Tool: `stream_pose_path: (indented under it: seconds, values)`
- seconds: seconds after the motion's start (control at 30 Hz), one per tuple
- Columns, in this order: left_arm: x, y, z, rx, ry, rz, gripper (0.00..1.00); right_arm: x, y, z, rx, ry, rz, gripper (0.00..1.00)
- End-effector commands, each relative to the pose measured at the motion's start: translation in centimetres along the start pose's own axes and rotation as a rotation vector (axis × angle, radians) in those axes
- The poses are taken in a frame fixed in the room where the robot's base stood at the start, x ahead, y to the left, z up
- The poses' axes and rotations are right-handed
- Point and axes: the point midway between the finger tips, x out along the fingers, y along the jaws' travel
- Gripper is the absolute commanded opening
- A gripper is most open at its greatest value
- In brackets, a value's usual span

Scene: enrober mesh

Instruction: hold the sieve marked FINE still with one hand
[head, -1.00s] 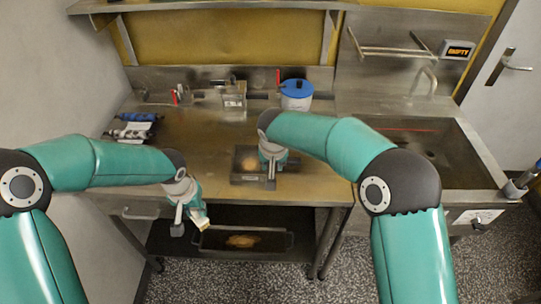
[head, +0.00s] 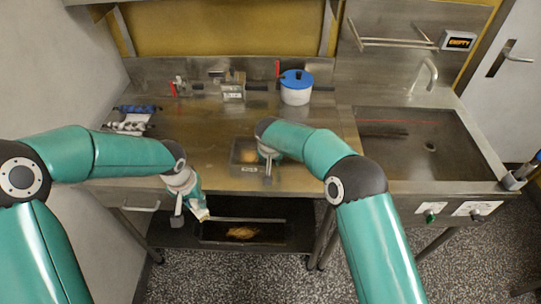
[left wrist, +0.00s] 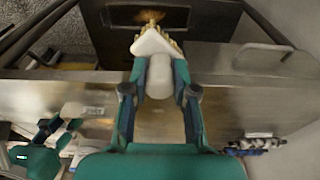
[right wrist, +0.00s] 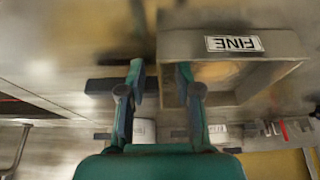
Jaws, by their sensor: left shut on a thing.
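The sieve marked FINE (head: 236,166) is a shallow square metal frame near the front edge of the steel table. Its label reads FINE in the right wrist view (right wrist: 233,43), where something orange-brown shows dimly inside. My right gripper (right wrist: 161,75) has its fingers apart at the sieve's side wall, one finger outside and the other overlapping the frame. I cannot tell whether they touch it. It also shows at the sieve's right front in the head view (head: 267,172). My left gripper (left wrist: 158,92) is shut on the pale handle of a brush (left wrist: 153,44) with tan bristles, held out past the table's front edge.
A dark tray (head: 208,238) with a golden-brown heap sits on the shelf below. A sink (head: 400,150) is at right. The table middle is clear.

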Motion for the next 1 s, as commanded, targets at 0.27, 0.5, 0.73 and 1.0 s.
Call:
stream_pose_path:
  seconds: [0.27,0.5,0.73,1.0]
  values:
    - [-0.02,0.00,-0.02,0.000,0.001,0.000,0.00,0.56,0.00,-0.01,-0.001,0.001,0.000,0.33]
    - [-0.02,0.00,-0.02,0.000,0.001,0.000,0.00,0.55,0.00,0.01,0.000,0.000,0.000,0.12]
    - [-0.02,0.00,-0.02,0.000,0.000,0.000,0.00,0.54,-0.01,0.02,-0.001,0.000,0.000,0.00]
    - [-0.02,0.00,-0.02,0.000,0.000,0.000,0.00,0.53,-0.01,0.02,0.000,0.000,0.000,0.00]
